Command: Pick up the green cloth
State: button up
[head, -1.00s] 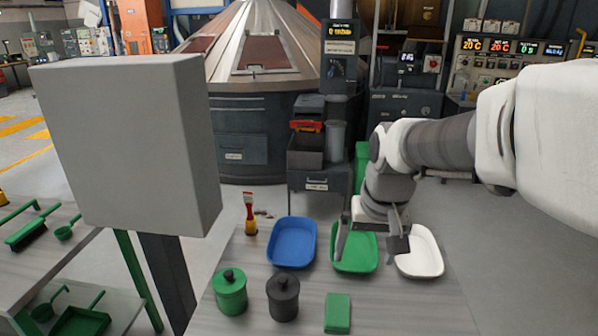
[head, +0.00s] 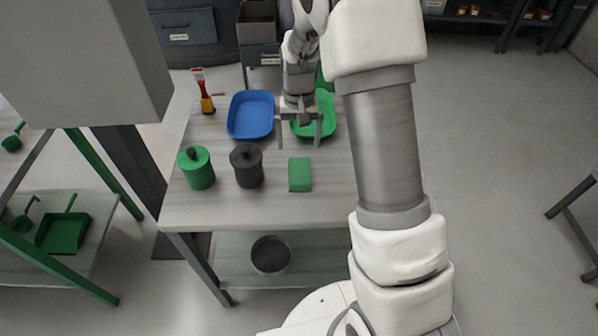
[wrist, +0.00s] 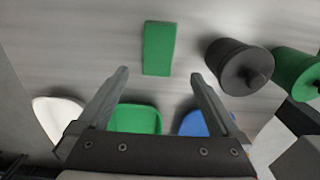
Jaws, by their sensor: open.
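The green cloth (head: 300,174) is a small folded rectangle lying flat on the grey table, right of the dark lidded pot. In the wrist view the cloth (wrist: 158,48) lies beyond my fingertips, roughly between their lines. My gripper (head: 299,146) is open and empty, above the table behind the cloth and over the near edges of the trays. In the wrist view both fingers of my gripper (wrist: 160,74) are spread wide and apart from the cloth.
A dark pot (head: 247,166) and a green pot (head: 196,168) stand left of the cloth. A blue tray (head: 251,115) and a green tray (head: 327,112) lie behind. A white tray (wrist: 58,115) shows in the wrist view. A red-and-yellow brush (head: 205,92) stands at the back left.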

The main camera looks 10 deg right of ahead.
aim_at(299, 171)
notch_tip(299, 171, down, 12)
jog(key=shift+d+r+p, duration=0.1)
jog(key=shift+p, duration=0.3)
jog(key=c, duration=1.2)
jog(key=shift+r, duration=0.1)
notch_tip(299, 171, up, 10)
jog(key=shift+f, duration=0.1)
